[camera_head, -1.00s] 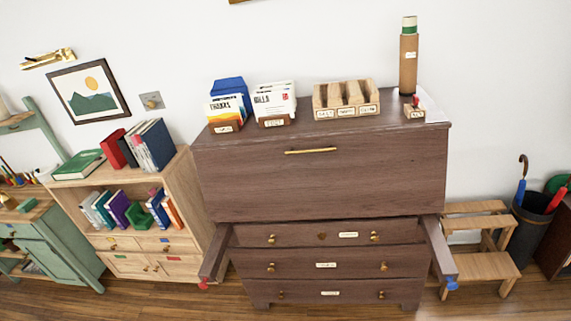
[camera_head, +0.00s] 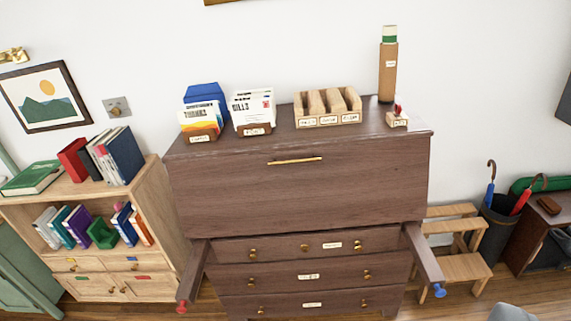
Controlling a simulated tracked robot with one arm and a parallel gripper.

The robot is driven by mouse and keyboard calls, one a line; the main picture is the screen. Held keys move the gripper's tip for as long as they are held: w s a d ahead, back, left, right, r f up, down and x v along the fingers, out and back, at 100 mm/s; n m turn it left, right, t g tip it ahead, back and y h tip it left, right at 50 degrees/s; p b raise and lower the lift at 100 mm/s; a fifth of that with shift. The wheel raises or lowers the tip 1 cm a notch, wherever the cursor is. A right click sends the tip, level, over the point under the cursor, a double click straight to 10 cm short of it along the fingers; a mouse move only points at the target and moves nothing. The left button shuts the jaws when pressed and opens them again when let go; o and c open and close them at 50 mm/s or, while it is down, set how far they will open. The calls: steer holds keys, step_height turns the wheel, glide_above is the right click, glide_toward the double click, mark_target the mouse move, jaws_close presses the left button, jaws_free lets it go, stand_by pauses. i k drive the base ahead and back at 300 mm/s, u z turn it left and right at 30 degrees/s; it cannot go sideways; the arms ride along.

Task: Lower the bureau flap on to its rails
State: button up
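The dark wood bureau (camera_head: 310,270) stands in the middle of the view. Its flap (camera_head: 290,190) is up and closed, with a brass bar handle (camera_head: 294,161) near the top edge. Two support rails are pulled out below the flap: the left rail (camera_head: 193,272) with a red knob and the right rail (camera_head: 423,255) with a blue knob. A small grey rounded shape at the bottom right edge may be part of my gripper, but I cannot tell. No fingers show.
Card boxes (camera_head: 200,134), a slotted wooden rack (camera_head: 327,120) and a tall tube (camera_head: 388,70) stand on the bureau top. A bookcase (camera_head: 172,215) is close on the left. A step stool (camera_head: 462,267) and umbrella stand (camera_head: 497,225) are on the right.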

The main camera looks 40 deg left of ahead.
mark_target(382, 182)
steer(key=i, duration=1)
